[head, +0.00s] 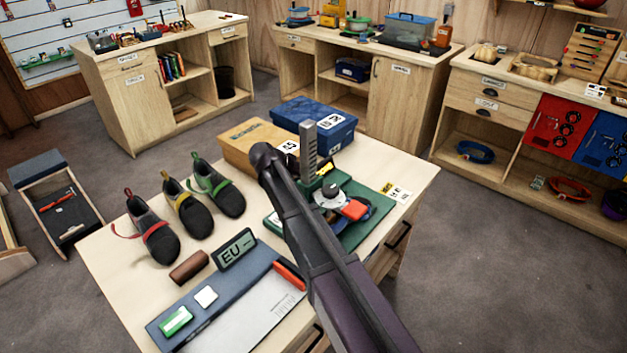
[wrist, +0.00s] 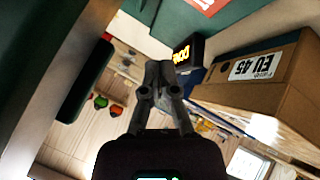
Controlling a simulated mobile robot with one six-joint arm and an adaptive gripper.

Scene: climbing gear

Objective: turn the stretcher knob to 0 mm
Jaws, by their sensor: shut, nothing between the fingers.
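The stretcher stands on a green mat (head: 372,232) at the right of the front bench in the head view. It has an upright grey post (head: 309,148) and a round silver part with a dark knob (head: 331,187) on top. A red part (head: 355,209) sits beside it. My dark arm crosses in front and hides part of the stretcher. In the wrist view my gripper (wrist: 158,68) has its fingers together, with nothing between them. A small dark display (wrist: 183,54) with amber digits is just beyond the fingertips; I cannot read it surely. The knob is not clear in the wrist view.
A cardboard box (wrist: 250,92) marked EU 45 is close on the right in the wrist view. A blue box (head: 310,118) stands behind the stretcher.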

